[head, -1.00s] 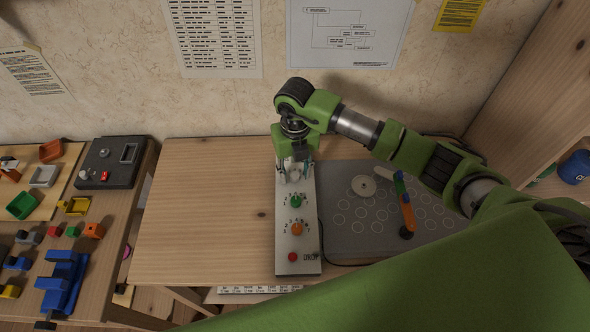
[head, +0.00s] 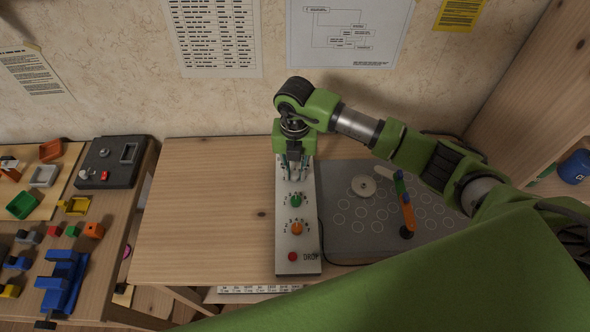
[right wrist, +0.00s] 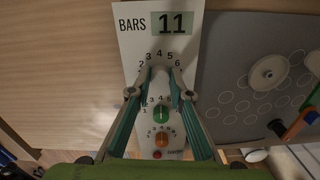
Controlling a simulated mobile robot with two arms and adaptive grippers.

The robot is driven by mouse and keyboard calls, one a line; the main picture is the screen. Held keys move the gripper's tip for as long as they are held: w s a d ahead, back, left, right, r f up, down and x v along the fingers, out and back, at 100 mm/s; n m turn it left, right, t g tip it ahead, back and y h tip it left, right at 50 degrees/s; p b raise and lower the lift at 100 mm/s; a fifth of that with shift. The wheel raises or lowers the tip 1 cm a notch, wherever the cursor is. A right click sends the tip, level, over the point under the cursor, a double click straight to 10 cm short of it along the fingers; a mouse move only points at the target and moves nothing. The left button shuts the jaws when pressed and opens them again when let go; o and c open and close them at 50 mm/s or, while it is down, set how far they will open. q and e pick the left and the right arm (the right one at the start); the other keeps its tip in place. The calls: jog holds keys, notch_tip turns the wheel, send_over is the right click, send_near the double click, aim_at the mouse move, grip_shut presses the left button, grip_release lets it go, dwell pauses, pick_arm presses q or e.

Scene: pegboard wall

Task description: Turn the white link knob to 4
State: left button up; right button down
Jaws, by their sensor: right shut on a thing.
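The control panel (head: 311,230) is a narrow white plate on the wooden table. My right gripper (head: 294,174) points down over its far end and is shut on the white link knob. In the right wrist view the fingertips (right wrist: 161,74) sit at either side of the white knob (right wrist: 161,70), just below an arc of numbers running from 2 to 6. The fingers mostly hide the knob, and I cannot tell which number it points to. A display (right wrist: 173,22) beside the word BARS reads 11. My left gripper is not in view.
Nearer on the panel are a green knob (head: 296,201), an orange knob (head: 297,228) and a red button (head: 292,257). A grey board (head: 345,238) with a pale disc (head: 363,186) and coloured bars (head: 407,212) lies to the right. The table left of the panel is clear.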

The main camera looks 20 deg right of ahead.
aim_at(295, 174)
jog(key=m, duration=0.3)
jog(key=shift+m, duration=0.3)
jog(key=shift+m+p, duration=0.45)
jog(key=shift+m, duration=1.45)
jog(key=c, duration=1.8)
grip_release()
jog(key=shift+c, duration=0.2)
notch_tip(295, 174, up, 12)
